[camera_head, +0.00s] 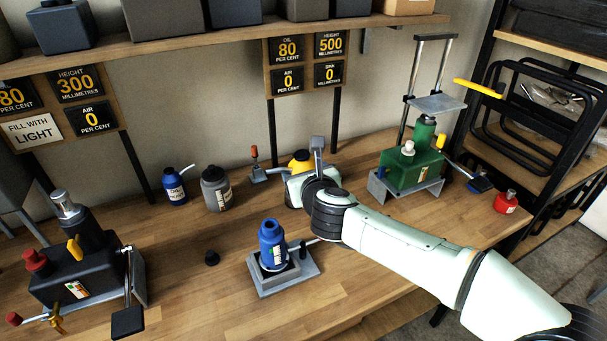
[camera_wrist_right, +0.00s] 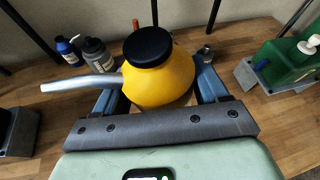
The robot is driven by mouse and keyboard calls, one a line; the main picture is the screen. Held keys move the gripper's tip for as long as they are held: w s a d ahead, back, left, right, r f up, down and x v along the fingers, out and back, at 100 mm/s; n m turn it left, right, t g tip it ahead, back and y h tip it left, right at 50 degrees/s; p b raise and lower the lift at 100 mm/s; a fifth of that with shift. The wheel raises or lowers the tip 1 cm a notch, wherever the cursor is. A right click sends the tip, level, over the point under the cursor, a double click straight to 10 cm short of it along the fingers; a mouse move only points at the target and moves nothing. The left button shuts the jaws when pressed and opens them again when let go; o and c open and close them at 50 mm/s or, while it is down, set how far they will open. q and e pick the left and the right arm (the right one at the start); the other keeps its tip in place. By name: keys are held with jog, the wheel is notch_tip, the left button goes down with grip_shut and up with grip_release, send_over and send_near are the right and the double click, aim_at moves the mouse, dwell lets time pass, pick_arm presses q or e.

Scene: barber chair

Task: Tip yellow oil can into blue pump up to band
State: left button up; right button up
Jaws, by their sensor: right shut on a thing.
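The yellow oil can (camera_head: 298,161) stands behind the blue pump, partly hidden by my right gripper (camera_head: 303,168). In the right wrist view the can (camera_wrist_right: 160,82) has a black cap and a silver spout pointing left. My right gripper (camera_wrist_right: 157,88) is shut on its body, one finger on each side. The can looks upright; I cannot tell whether it touches the bench. The blue pump (camera_head: 272,240) stands upright on a grey base (camera_head: 285,284), with an open-looking top and a coloured gauge strip. My left gripper is not in view.
A black pump (camera_head: 75,275) stands at front left and a green pump (camera_head: 410,170) at back right. A blue bottle (camera_head: 175,187) and a grey bottle (camera_head: 216,189) stand left of the can. A small black cap (camera_head: 212,258) lies on the bench.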

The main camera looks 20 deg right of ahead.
jog(key=shift+d+f+n+h+b, duration=0.15)
jog(key=shift+n+h+b, duration=0.3)
jog(key=shift+n, duration=0.25)
jog(key=shift+r+t, duration=0.3)
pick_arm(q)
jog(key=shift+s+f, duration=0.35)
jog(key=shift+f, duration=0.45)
pick_arm(e)
jog(key=shift+w+d+r+n+h, duration=0.15)
jog(key=shift+r+n+h, duration=0.15)
jog(key=shift+n, duration=0.2)
jog(key=shift+n+t+b, duration=0.3)
jog(key=shift+b, duration=0.05)
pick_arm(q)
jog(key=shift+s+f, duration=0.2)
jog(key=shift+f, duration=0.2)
pick_arm(e)
jog(key=shift+r+h, duration=0.1)
jog(key=shift+h, duration=0.25)
